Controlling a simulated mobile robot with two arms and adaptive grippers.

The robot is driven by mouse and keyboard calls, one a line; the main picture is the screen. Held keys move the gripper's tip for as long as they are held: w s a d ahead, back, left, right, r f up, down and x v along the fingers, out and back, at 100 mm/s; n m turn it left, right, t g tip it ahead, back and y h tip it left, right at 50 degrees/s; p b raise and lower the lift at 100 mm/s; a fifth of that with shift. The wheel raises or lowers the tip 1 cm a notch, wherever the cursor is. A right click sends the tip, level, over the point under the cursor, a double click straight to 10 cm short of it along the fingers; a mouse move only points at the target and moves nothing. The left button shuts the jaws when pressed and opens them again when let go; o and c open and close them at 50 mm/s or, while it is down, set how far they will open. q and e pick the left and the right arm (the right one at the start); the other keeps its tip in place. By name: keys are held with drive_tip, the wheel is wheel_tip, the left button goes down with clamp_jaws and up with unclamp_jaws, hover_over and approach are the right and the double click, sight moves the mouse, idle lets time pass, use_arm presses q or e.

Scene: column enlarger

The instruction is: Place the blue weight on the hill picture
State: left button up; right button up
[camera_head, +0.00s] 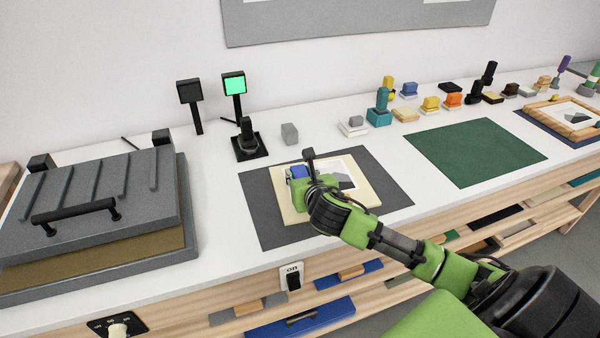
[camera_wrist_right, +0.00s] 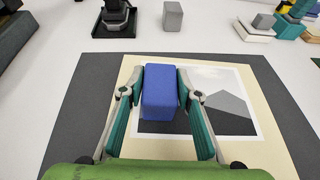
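The blue weight (camera_wrist_right: 160,92) is a plain blue block between the two fingertips of my right gripper (camera_wrist_right: 160,80), which press on its sides. In the head view the blue weight (camera_head: 298,172) shows just beyond my right gripper (camera_head: 303,181). The hill picture (camera_wrist_right: 228,98), grey hills on white with a cream border, lies flat on a dark grey mat; it also shows in the head view (camera_head: 343,176). The weight is over the left part of the picture. I cannot tell whether its base touches the picture. My left gripper is not in view.
The dark grey mat (camera_head: 260,215) lies on the white bench. A small grey block (camera_head: 289,133) and a black stand (camera_head: 247,140) are behind it. A large grey press (camera_head: 95,205) stands at the left. A green mat (camera_head: 475,152) to the right is clear.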

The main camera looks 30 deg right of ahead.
drive_tip(key=shift+o, duration=0.9)
drive_tip(key=shift+r, duration=0.2)
drive_tip(key=shift+s+a+r, duration=0.1)
drive_tip(key=shift+s+r, duration=0.05)
drive_tip(key=shift+s, duration=0.05)
drive_tip(key=v, duration=1.1)
drive_tip(key=shift+s+a+r+b, duration=0.1)
drive_tip(key=shift+s+b, duration=0.2)
drive_tip(key=shift+s, duration=0.05)
